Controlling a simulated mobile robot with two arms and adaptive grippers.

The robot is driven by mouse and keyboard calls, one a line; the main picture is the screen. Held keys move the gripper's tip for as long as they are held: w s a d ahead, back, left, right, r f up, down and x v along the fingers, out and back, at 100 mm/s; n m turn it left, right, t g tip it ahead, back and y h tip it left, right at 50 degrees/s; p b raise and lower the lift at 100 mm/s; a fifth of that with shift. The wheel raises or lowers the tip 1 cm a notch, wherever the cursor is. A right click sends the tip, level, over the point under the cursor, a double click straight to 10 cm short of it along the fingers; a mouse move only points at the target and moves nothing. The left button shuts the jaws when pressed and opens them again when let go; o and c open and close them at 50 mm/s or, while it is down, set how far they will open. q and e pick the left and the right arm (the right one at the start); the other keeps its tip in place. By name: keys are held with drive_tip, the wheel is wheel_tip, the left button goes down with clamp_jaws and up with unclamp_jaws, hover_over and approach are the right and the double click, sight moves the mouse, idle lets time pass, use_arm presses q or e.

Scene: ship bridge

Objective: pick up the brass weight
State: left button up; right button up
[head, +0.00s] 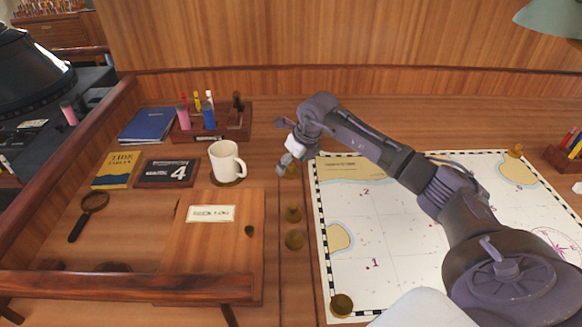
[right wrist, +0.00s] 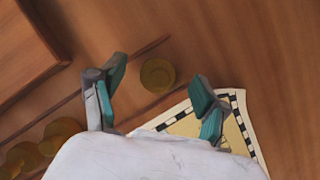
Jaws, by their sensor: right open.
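Several round brass weights show. One brass weight (right wrist: 157,75) lies on the wood just beyond and between the fingertips of my right gripper (right wrist: 160,80) in the right wrist view. In the head view my right gripper (head: 291,157) hangs above the desk by the chart's upper left corner, partly hiding that weight. Its fingers are open with nothing between them. Two more brass weights, a farther one (head: 293,213) and a nearer one (head: 294,239), stand left of the chart. Others sit on the chart's corners, at lower left (head: 341,305) and upper right (head: 516,151). My left gripper is not in view.
A white mug (head: 226,160) stands left of my right gripper. A wooden box lid (head: 205,262) lies in front of it. The chart (head: 375,225) covers the right of the desk, under my arm. A pen holder (head: 236,125) stands behind the mug. The desk behind the gripper is clear.

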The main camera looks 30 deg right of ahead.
drive_tip(key=shift+w+f, duration=0.3)
drive_tip(key=shift+f, duration=0.35)
drive_tip(key=shift+s, duration=0.1)
drive_tip(key=c, duration=0.5)
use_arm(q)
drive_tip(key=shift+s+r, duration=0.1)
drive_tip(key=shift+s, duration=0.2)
use_arm(e)
drive_tip(key=shift+r, duration=0.1)
clamp_jaws()
